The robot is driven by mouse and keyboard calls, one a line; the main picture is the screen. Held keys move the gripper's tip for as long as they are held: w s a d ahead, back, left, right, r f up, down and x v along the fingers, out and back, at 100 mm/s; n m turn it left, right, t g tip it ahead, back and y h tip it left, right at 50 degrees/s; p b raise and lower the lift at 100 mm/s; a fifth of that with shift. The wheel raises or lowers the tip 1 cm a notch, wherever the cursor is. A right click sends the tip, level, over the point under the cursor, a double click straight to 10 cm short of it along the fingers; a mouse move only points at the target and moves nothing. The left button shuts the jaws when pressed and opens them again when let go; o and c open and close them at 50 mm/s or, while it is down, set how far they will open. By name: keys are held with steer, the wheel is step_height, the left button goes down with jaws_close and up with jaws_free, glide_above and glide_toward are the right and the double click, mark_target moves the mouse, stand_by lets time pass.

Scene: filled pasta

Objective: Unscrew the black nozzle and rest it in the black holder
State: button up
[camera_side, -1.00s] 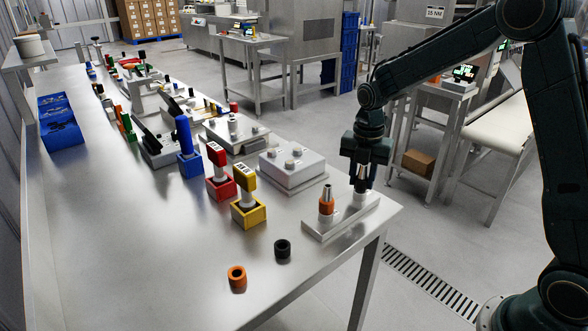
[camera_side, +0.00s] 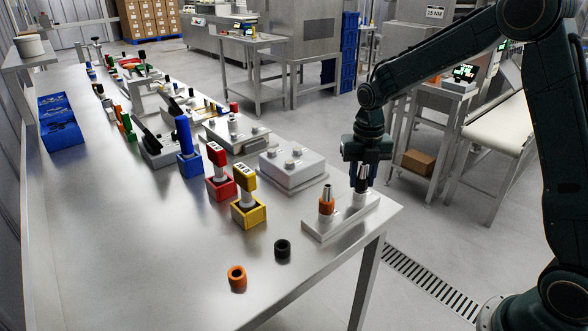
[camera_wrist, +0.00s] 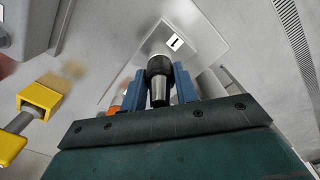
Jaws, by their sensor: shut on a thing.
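The black nozzle (camera_wrist: 159,66), with a black collar and a tapered metal tip, stands upright on the right post of the pale plate (camera_side: 318,232) at the table's front right corner. My gripper (camera_side: 362,180) points down over it, its two blue fingers (camera_wrist: 159,84) shut on the nozzle from both sides in the wrist view. In the side view the fingers partly hide the nozzle. The black holder (camera_side: 282,249), a short black ring, sits empty on the table to the front left of the plate.
An orange nozzle (camera_side: 326,203) stands on the plate's left post, close to my gripper. An orange ring (camera_side: 237,278) lies left of the black holder. A yellow holder (camera_side: 248,215), a red holder (camera_side: 221,189) and a grey box (camera_side: 293,172) stand behind. The front table is otherwise clear.

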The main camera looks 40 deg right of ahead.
steer(key=shift+n, duration=0.3)
steer(key=shift+n, duration=1.2)
steer(key=o, duration=1.2)
steer(key=shift+c, duration=0.2)
